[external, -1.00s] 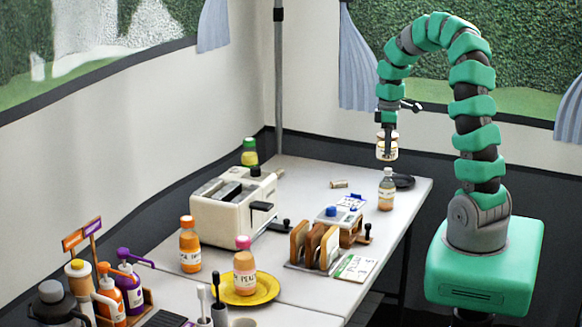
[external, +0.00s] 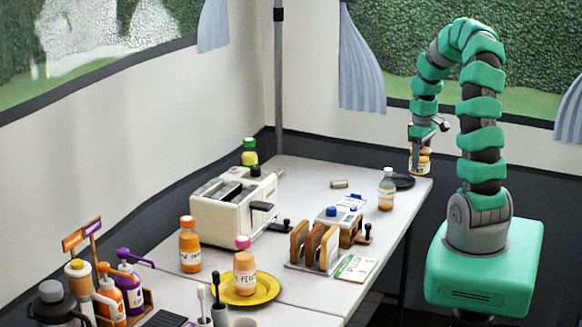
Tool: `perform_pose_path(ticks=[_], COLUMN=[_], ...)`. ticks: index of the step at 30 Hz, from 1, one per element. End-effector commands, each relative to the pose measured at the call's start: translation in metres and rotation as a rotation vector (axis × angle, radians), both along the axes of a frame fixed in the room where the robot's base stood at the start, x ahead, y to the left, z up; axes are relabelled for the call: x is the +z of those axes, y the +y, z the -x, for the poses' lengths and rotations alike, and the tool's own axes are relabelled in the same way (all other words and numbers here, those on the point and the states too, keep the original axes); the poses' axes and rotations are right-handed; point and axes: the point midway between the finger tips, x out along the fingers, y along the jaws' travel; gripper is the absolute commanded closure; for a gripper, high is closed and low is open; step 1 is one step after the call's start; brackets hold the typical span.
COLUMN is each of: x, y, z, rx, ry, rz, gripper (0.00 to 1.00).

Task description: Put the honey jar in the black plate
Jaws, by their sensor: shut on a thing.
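The honey jar (external: 425,163), small with a pale label and amber contents, is held upright in my gripper (external: 419,158). The gripper's fingers are shut on it and hide part of it. The black plate (external: 405,182) lies at the far right corner of the table. In the picture the jar is above and slightly right of the plate, apart from it. Its exact height and depth over the plate cannot be told from this one view.
A clear bottle with brown contents (external: 386,189) stands just left of the plate, partly in front of it. A small cork-like cylinder (external: 339,184) lies further left. The wooden toast rack (external: 314,247) and cream toaster (external: 232,209) stand nearer. The table's right edge is close to the plate.

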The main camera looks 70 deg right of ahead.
Motion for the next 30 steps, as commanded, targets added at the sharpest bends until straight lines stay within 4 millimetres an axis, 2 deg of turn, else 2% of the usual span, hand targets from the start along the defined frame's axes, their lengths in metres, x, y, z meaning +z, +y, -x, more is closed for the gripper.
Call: perform_pose_path(ticks=[7,13,30], x=[-0.038,-0.051,-0.059], y=[0.001,-0.004,-0.073], z=[0.001,-0.003,-0.054], rx=[-0.001,0.000,0.000], ry=[0.002,-0.001,-0.002], rz=[-0.004,-0.001,0.004], gripper=[0.77,0.77,0.77])
